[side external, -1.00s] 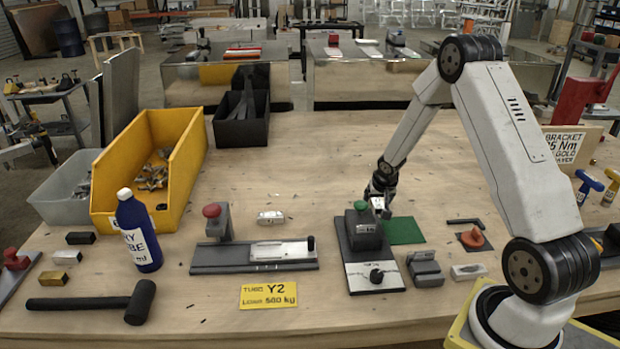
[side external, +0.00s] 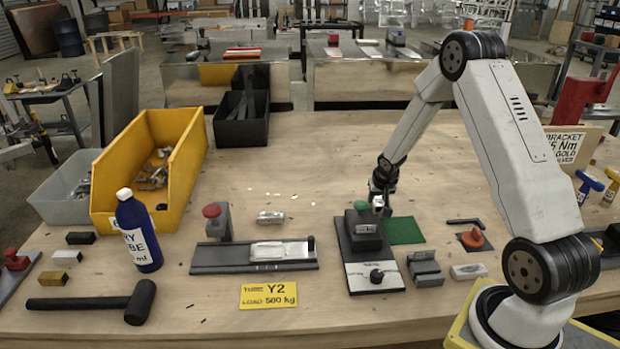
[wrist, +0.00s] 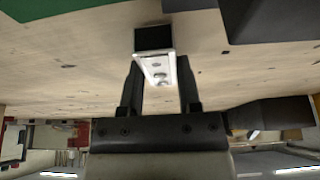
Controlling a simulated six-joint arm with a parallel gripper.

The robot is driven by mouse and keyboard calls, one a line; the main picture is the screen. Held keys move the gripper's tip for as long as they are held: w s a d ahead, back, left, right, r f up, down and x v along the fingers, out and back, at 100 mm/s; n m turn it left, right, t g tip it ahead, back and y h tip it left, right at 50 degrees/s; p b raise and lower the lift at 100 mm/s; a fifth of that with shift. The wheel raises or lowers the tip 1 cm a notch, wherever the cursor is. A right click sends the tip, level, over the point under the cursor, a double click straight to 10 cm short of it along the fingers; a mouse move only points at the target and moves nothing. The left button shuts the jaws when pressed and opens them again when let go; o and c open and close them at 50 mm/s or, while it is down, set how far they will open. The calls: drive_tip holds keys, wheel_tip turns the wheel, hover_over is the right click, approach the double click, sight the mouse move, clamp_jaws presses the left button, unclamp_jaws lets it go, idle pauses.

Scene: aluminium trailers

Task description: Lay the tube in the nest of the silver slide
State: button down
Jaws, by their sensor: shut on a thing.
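My gripper (side external: 381,204) is shut on a short silver square tube (wrist: 158,72). In the wrist view the tube sits between the two dark fingers, with its dark open end facing away and small round marks on one face. In the side view the gripper is low, beside and partly behind a dark fixture with a green knob (side external: 361,206). The silver slide (side external: 280,251), a bright plate with a black knob at its right end, lies on a dark rail left of that fixture. Its nest is too small to make out clearly.
A red-knobbed post (side external: 212,212) stands at the slide's left end. Another silver piece (side external: 270,217) lies behind the slide. A green mat (side external: 404,230), grey block (side external: 425,268) and orange knob (side external: 474,238) lie to the right.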

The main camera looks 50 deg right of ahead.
drive_tip(key=shift+r, duration=0.7)
drive_tip(key=s+a+r, duration=0.7)
drive_tip(key=s+r, duration=0.4)
drive_tip(key=s, duration=0.1)
drive_tip(key=shift+s, duration=0.15)
idle(0.4)
